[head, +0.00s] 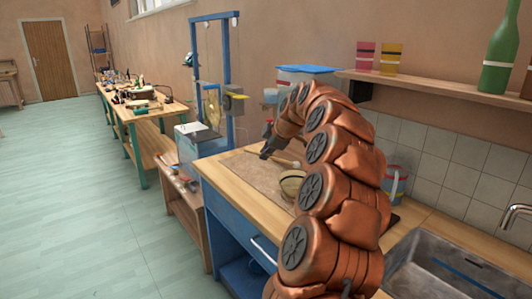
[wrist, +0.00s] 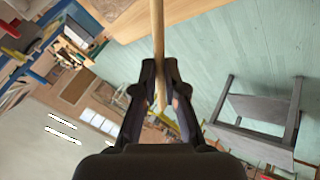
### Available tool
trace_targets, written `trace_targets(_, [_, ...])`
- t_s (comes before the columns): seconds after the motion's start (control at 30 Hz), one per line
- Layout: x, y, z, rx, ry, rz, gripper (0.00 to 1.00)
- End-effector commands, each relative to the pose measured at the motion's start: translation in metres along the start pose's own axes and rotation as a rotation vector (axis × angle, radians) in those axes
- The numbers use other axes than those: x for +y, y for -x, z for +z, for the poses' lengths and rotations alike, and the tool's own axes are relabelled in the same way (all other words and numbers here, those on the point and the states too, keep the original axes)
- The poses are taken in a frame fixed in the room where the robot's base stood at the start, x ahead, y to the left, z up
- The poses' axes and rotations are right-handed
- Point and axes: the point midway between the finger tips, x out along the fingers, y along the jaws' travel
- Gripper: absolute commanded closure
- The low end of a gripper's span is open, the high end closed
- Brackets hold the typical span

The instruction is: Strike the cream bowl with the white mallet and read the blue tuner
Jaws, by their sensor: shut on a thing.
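My gripper (head: 264,153) is over the left part of the worktop, shut on the wooden handle of the mallet (head: 285,162). In the head view the mallet's pale head end points right, toward and a little beyond the cream bowl (head: 289,186); I cannot tell whether they touch. The bowl sits on the worktop, its right side hidden by my arm. In the wrist view the fingers (wrist: 161,88) pinch the handle (wrist: 158,35), which runs up out of the picture. I cannot make out the blue tuner with certainty in either view.
The bowl stands on a brown mat (head: 240,172) on a wooden-topped blue cabinet (head: 224,222). A sink (head: 430,272) is at right. A shelf (head: 432,85) holds pink and yellow cups and a green bottle (head: 499,52). A blue frame (head: 228,50) stands behind. Floor at left is clear.

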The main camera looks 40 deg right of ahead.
Motion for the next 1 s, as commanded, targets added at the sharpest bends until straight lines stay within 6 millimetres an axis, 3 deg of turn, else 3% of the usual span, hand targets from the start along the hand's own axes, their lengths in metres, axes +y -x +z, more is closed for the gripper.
trace_targets(0.37, [-0.032,-0.051,0.038,0.149,-0.108,-0.014,1.0])
trace_targets(0.57, [-0.022,-0.036,0.031,0.145,-0.104,-0.012,1.0])
trace_targets(0.83, [0.002,0.0,0.013,0.145,-0.104,-0.011,1.0])
trace_targets(1.0, [0.004,0.004,0.011,0.146,-0.105,-0.013,1.0])
